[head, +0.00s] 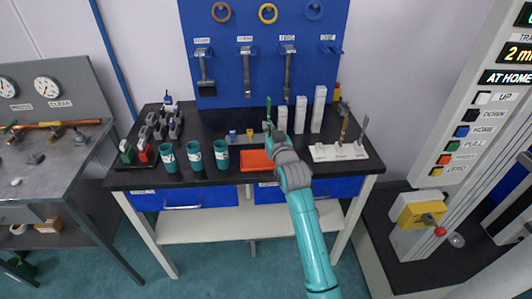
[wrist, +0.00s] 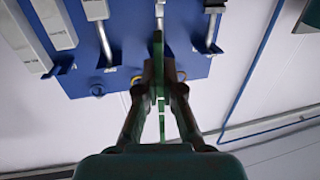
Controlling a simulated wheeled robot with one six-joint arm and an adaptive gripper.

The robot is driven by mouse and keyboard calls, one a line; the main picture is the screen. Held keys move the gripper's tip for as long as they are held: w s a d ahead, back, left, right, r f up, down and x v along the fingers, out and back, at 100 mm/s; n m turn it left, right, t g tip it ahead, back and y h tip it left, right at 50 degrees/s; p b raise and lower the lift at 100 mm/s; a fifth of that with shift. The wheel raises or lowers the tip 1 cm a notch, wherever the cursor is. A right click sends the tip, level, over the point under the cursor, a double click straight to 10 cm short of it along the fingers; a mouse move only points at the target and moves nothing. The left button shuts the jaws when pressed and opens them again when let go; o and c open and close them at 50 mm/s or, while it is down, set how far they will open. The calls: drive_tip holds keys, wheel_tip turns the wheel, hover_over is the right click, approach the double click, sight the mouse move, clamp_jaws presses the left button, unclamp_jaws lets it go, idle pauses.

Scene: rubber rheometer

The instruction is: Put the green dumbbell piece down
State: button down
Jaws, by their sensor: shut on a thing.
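My gripper (head: 268,128) is over the middle of the black-topped bench, a little behind the orange-red mat or tray (head: 256,161). It is shut on the thin green dumbbell piece (head: 268,103), whose end stands up above the fingers. In the wrist view my gripper (wrist: 160,82) holds the green dumbbell piece (wrist: 158,48) between its two fingertips, with one end sticking out past them. The fingers hide its middle. I cannot tell its exact height over the bench.
Three teal cups (head: 194,154) stand left of the mat. Several white blocks (head: 300,115) stand behind my gripper to the right. A white holder (head: 325,153) with upright tools is at the right. A blue tool board (head: 262,70) rises behind. Small blue and yellow items lie near the mat.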

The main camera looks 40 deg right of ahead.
wheel_tip(320, 180, down, 10)
drive_tip(key=shift+r, duration=0.2)
idle(0.4)
drive_tip(key=c, duration=1.3)
unclamp_jaws()
drive_tip(key=shift+f, duration=0.15)
drive_tip(key=shift+s, duration=0.15)
drive_tip(key=v, duration=1.1)
drive_tip(key=shift+s+a, duration=0.2)
drive_tip(key=shift+s, duration=0.15)
